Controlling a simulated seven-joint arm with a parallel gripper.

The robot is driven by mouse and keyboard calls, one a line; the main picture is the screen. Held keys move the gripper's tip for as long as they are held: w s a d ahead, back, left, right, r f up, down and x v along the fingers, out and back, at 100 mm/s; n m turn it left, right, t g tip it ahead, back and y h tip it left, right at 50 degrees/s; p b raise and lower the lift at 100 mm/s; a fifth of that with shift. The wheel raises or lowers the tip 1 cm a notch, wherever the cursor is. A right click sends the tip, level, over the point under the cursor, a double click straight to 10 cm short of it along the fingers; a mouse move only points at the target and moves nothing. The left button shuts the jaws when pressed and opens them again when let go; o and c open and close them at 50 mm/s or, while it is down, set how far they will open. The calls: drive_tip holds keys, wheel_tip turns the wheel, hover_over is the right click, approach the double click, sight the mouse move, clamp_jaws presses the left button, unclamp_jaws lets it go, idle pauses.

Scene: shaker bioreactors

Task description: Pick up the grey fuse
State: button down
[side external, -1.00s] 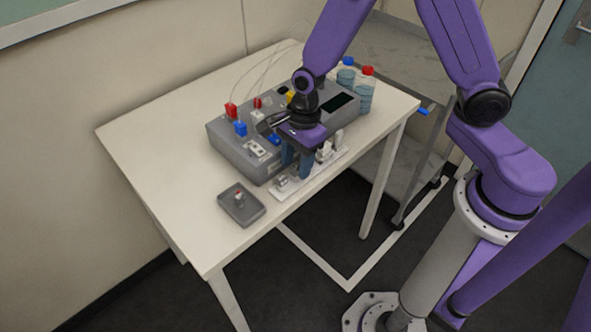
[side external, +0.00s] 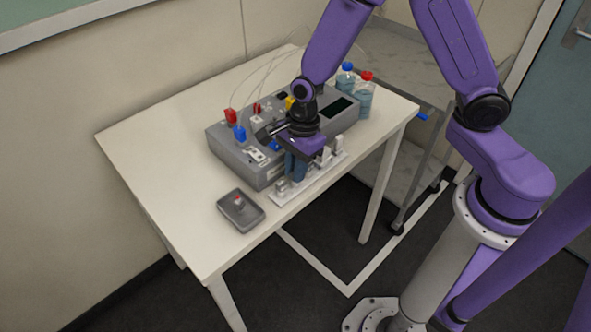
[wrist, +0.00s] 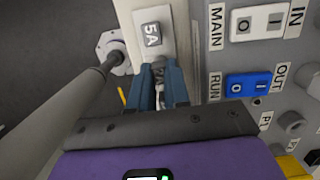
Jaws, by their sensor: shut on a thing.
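My gripper (wrist: 160,70) has its two blue fingers close together, shut on a small grey piece, seemingly the grey fuse (wrist: 159,65), at the white fuse rack (wrist: 188,28). The fuse is mostly hidden between the fingers, and I cannot tell whether it is still seated. In the side external view my gripper (side external: 294,172) points down over the left half of the rack (side external: 318,181), and its fingers cover the fuse. A grey-white block marked 5A (wrist: 152,34) sits on the rack just beyond the fingertips.
The grey bioreactor box (side external: 230,160) stands close behind the rack, with a white MAIN switch (wrist: 260,21) and blue RUN switch (wrist: 248,84). A small grey box (side external: 240,211) lies at the front left. Bottles (side external: 366,98) stand at the back right. The table's left side (side external: 150,150) is clear.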

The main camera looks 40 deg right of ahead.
drive_tip(key=shift+r, duration=0.45)
drive_tip(key=s+d+r, duration=0.5)
drive_tip(key=s+r, duration=0.7)
drive_tip(key=s, duration=0.1)
drive_tip(key=shift+d, duration=0.2)
